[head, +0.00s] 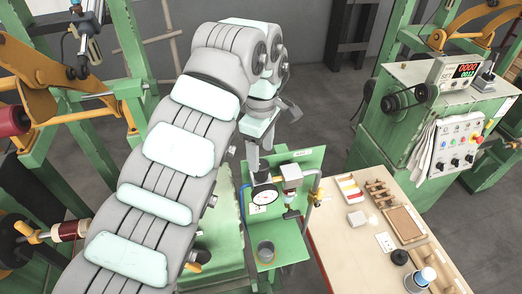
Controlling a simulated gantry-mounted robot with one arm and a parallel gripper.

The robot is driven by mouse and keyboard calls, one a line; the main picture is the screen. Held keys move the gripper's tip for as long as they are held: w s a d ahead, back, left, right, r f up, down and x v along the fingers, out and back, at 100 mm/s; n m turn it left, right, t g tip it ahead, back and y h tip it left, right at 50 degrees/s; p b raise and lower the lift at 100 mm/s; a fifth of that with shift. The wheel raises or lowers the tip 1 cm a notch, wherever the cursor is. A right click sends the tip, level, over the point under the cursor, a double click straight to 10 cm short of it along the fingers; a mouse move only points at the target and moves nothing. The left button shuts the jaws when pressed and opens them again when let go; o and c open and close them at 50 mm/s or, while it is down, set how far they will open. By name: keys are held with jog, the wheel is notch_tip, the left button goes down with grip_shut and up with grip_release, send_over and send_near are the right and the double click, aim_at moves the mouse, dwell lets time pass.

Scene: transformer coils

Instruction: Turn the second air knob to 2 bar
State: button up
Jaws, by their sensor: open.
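An air unit stands on a green panel (312,160) near the middle of the head view. It has a round white pressure gauge (263,197), a pale block (291,172) and brass fittings at its right. The gauge's reading is too small to make out. A dark part, perhaps a knob, shows just above the gauge; I cannot tell which knob is the second. My gripper (259,172) points down right above that part, open. Whether its fingers surround or touch the part cannot be told. My arm hides what lies behind it to the left.
A grey cup (265,251) sits on the green shelf below the gauge. A wooden bench (350,258) with small blocks and trays stands at the right. Behind it is a green control cabinet (440,115) with a red display. Green machine frames with orange arms flank the left side.

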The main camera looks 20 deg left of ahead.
aim_at(261, 164)
notch_tip(261, 164, up, 6)
jog(key=p, duration=0.4)
jog(key=shift+p, duration=0.4)
